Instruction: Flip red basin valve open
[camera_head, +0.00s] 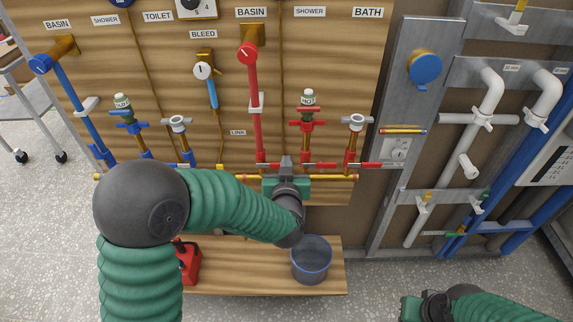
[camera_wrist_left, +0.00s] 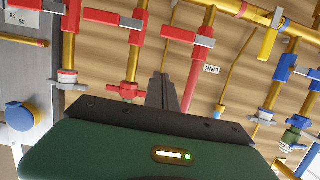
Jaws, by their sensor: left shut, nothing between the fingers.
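The red basin pipe (camera_head: 256,125) runs down from a round red knob (camera_head: 247,53) under a BASIN label. Near its foot is the red basin valve lever (camera_head: 273,168), lying sideways across the pipe. The wrist view also shows this lever (camera_wrist_left: 183,36), turned around. My left gripper (camera_head: 286,161) is shut and empty, beside the pipe at the lever's height. In the wrist view its fingertips (camera_wrist_left: 163,77) point close to the lever; I cannot tell whether they touch. My right gripper (camera_head: 424,305) is low at the right; its fingers are not clear.
Similar red levers sit at the shower pipe (camera_head: 320,165) and bath pipe (camera_head: 364,165), close by to the right. A yellow pipe (camera_head: 335,177) crosses below.

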